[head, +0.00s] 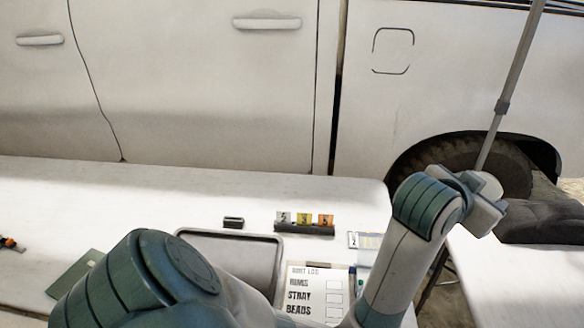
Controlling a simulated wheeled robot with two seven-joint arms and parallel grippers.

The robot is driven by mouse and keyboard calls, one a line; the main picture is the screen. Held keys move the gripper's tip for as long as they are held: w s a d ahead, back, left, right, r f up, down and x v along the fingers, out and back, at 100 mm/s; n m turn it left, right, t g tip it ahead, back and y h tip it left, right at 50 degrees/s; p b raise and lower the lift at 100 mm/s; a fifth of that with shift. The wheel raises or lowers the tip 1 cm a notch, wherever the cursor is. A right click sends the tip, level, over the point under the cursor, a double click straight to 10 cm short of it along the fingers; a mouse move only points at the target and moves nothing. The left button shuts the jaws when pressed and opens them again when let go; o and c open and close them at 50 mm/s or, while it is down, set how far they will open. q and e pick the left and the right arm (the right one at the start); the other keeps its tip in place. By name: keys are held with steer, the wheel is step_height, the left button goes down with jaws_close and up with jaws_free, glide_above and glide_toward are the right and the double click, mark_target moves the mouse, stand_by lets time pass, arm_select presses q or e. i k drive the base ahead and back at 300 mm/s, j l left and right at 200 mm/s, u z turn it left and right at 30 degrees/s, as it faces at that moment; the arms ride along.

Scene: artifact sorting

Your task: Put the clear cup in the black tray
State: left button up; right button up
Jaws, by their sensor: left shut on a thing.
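The black tray (240,255) lies flat on the white table at lower centre. The part of its floor that shows is bare, and my arm hides its lower left. My left gripper (487,207) is at the right, high above the gap between the tables and well to the right of the tray. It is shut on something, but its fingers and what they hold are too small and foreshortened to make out. I cannot pick out the clear cup anywhere. My right gripper is not in view.
A small black block (233,222) and a holder with numbered coloured cards (305,222) stand behind the tray. A printed log sheet (310,290) lies to its right. A green flat item (78,272) is at left. A white vehicle (200,80) stands behind the table (130,190).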

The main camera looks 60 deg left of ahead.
mark_target(243, 271)
steer(key=i+u, duration=0.1)
steer(key=u, duration=1.1)
